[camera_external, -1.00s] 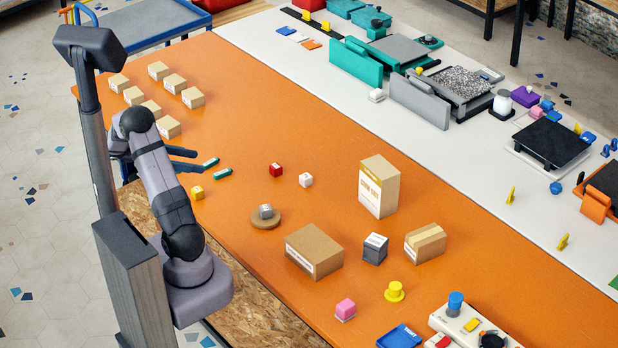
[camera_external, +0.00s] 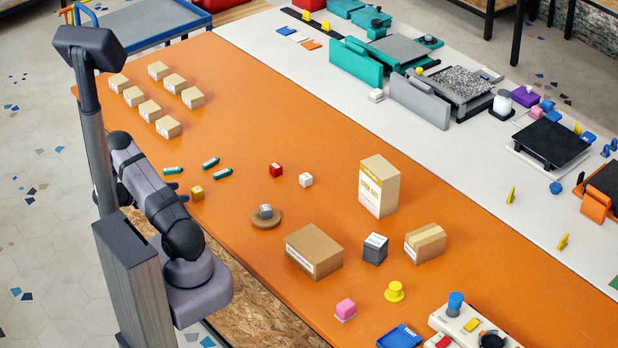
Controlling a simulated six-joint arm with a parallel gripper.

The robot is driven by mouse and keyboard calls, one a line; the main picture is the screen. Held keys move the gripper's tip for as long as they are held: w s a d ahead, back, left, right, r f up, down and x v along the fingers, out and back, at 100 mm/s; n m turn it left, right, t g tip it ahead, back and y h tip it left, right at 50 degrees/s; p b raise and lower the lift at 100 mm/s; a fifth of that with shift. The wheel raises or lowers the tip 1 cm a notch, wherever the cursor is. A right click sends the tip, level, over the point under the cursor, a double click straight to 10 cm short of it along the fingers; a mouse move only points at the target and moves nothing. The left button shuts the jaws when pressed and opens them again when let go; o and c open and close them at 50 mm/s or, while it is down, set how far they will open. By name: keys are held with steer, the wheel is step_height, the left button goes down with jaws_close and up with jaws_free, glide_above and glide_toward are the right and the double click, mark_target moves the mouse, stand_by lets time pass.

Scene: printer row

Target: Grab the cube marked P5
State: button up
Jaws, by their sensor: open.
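Several small cubes lie on the orange table, and I cannot read a P5 mark on any of them. A red cube (camera_external: 276,170) and a white cube (camera_external: 306,180) stand near the middle. A yellow cube (camera_external: 197,193) is at the left, close to my arm. A grey cube (camera_external: 265,211) sits on a round wooden disc (camera_external: 276,222). A pink cube (camera_external: 345,309) is near the front edge, and a larger dark grey cube (camera_external: 375,249) stands between cartons. My arm is folded back at the left edge, and I cannot make out my gripper's fingers.
Several small cartons (camera_external: 160,71) stand at the back left. A low carton (camera_external: 314,251), a tall carton (camera_external: 379,186) and another box (camera_external: 425,242) stand to the right. The orange table (camera_external: 270,110) is clear behind the red cube.

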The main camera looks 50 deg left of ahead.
mark_target(193, 191)
steer(key=shift+p+x, duration=1.4)
steer(key=shift+x, duration=2.25)
steer(key=shift+d, duration=0.1)
steer(key=c, duration=1.1)
